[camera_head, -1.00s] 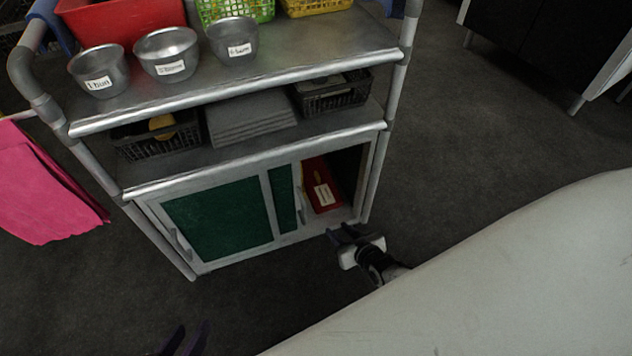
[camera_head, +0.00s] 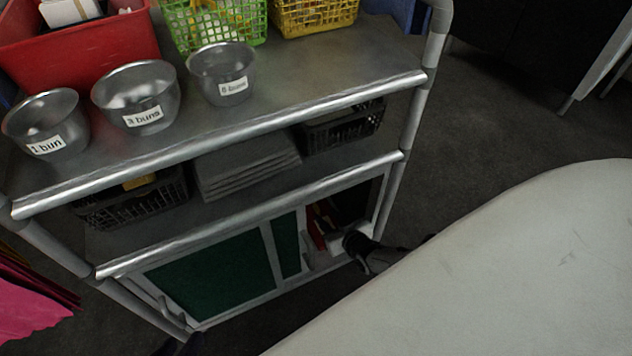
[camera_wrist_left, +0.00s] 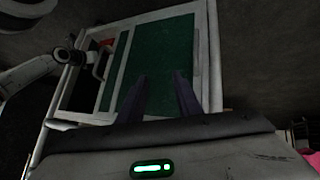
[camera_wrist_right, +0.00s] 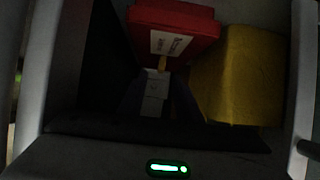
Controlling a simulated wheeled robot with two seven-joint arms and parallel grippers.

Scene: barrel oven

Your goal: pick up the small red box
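The small red box (camera_head: 317,228) is inside the lower cabinet of the cart, in the open part on the right. In the right wrist view the red box (camera_wrist_right: 172,22) shows a white label and lies just beyond my right fingertips. My right gripper (camera_wrist_right: 160,92) is open, its dark fingers apart. In the head view my right gripper (camera_head: 336,238) is at the cabinet opening and partly hides the box. My left gripper (camera_wrist_left: 160,85) is open and empty, pointing at the green cabinet door (camera_wrist_left: 155,60).
A yellow object (camera_wrist_right: 240,75) sits right of the red box in the right wrist view. The cabinet frame (camera_wrist_right: 300,60) bounds the opening. Above are a shelf with dark baskets (camera_head: 345,128) and a top (camera_head: 300,75) with metal bowls (camera_head: 138,97) and a larger red bin (camera_head: 75,50).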

